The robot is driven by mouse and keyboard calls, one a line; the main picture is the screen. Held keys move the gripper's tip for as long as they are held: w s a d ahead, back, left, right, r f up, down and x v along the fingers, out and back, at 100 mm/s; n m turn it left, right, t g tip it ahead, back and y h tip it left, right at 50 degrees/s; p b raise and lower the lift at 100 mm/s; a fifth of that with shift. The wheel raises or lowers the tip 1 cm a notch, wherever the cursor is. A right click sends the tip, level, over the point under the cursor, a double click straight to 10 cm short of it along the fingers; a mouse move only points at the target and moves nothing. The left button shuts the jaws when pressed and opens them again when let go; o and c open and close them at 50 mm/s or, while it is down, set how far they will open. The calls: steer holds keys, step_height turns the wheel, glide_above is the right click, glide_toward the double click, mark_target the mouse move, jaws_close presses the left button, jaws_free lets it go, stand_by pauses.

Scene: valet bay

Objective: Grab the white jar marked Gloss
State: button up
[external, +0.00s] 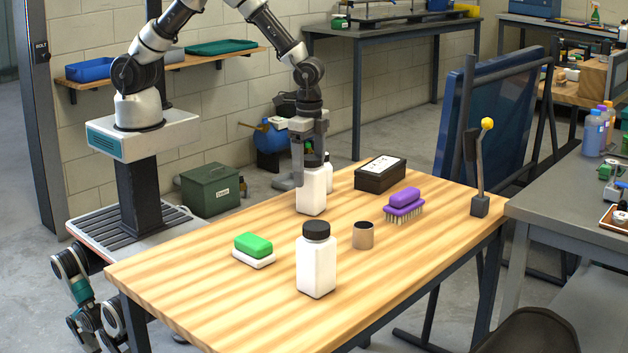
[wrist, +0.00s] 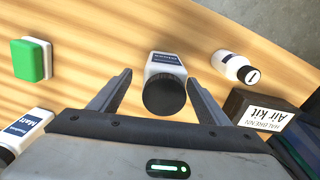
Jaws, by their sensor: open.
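The white jar with a black cap (wrist: 166,68) stands upright on the table, below and between my fingers in the wrist view. Its dark blue label is partly visible and upside down; it seems to read Gloss. The same jar shows in the external view (external: 312,192), its cap partly hidden by my gripper (external: 309,165). My gripper is open, with one finger on each side of the jar in the wrist view (wrist: 159,78). I cannot tell whether either finger touches it. A similar white jar (external: 316,264) stands nearer the external camera; its label reads Matt in the wrist view (wrist: 22,132).
The wooden table (external: 190,275) also holds a green and white block (external: 253,246), a metal cup (external: 363,236), a purple brush (external: 404,203) and a black Air kit box (external: 381,175). The front left of the table is clear.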

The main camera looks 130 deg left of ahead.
mark_target(312, 185)
steer(key=f, duration=0.4)
steer(key=shift+a+f, duration=0.3)
steer(key=shift+f, duration=0.1)
steer(key=shift+w, duration=0.1)
steer(key=c, duration=1.5)
